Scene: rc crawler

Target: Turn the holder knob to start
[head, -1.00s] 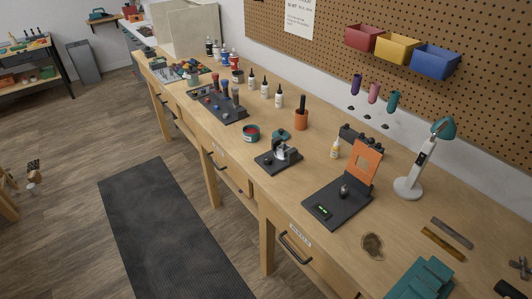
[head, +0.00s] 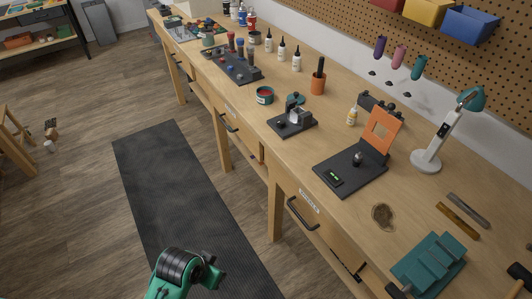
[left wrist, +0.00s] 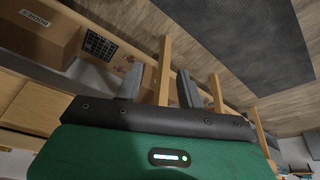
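A small black holder (head: 293,122) with a pale upright clamp part and a small dark knob-like part at its left end stands near the front edge of the workbench. To its right is a black base (head: 343,183) with an upright orange panel (head: 382,130), a dark knob-like post (head: 357,158) and a green-lit display. I cannot tell which knob-like part is the holder knob. My left gripper (left wrist: 157,85) shows in the left wrist view with its fingers apart and nothing between them. In the head view only my green left arm shows, low and away from the bench. My right gripper is not in view.
The long wooden workbench (head: 325,215) has drawers with black handles. A red-and-green tin (head: 264,95), an orange cup (head: 318,83), a white lamp (head: 428,159) and a teal stand (head: 432,264) stand on it. A dark mat (head: 175,190) lies on open floor beside it.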

